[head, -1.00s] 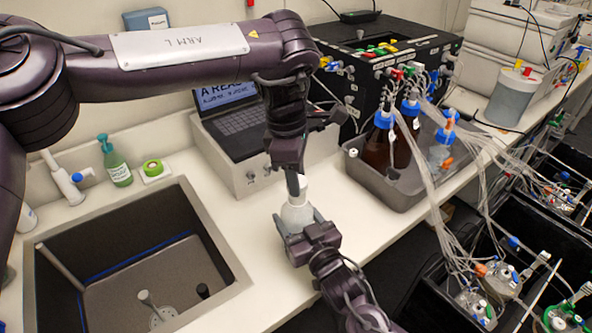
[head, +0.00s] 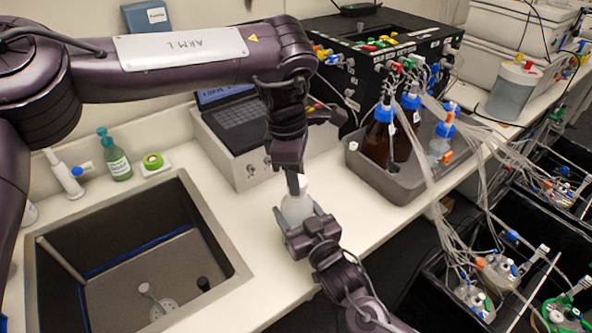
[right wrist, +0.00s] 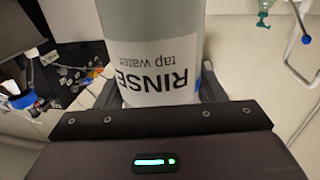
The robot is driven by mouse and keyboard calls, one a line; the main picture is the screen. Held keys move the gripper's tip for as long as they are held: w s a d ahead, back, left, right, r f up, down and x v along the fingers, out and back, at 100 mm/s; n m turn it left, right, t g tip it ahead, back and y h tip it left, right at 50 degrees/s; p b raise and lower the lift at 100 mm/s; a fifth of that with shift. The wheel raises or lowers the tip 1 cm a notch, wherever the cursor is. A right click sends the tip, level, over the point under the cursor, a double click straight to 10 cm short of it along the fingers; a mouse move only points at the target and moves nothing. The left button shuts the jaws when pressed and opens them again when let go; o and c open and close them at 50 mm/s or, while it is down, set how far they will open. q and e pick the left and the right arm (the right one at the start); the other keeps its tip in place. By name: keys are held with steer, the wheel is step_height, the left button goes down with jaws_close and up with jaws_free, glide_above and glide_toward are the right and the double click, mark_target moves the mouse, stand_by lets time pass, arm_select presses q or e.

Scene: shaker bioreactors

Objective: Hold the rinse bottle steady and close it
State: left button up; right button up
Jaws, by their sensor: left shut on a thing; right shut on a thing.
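The rinse bottle (head: 295,209) is whitish and stands upright over the counter between the sink and the grey tray. In the right wrist view, its label (right wrist: 155,72) reads "RINSE tap water" and appears upside down. My right gripper (head: 297,222) is shut around the bottle's body from the front; its fingers also flank the bottle in the right wrist view (right wrist: 158,92). My left gripper (head: 299,184) comes down from above and is shut on the white cap (head: 304,181) at the bottle's top. The fingers partly hide the cap, so I cannot tell how tightly it sits.
The sink (head: 236,262) lies to the left. A grey tray (head: 402,190) with brown bottles stands to the right. Tubing (head: 437,200) hangs over the counter's right edge.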

arm_select(q)
steer(key=shift+f, duration=0.55)
stand_by(0.4)
arm_select(e)
jaws_close()
arm_select(q)
steer(key=m, duration=0.7)
steer(key=shift+w+m+g, duration=0.1)
steer(key=shift+m+g, duration=0.2)
steer(key=shift+g, duration=0.1)
steer(key=m, duration=0.4)
steer(key=shift+d+y, duration=0.15)
steer(key=shift+y, duration=0.25)
steer(key=shift+m, duration=0.8)
steer(key=o, duration=0.9)
steer(key=shift+o, duration=0.2)
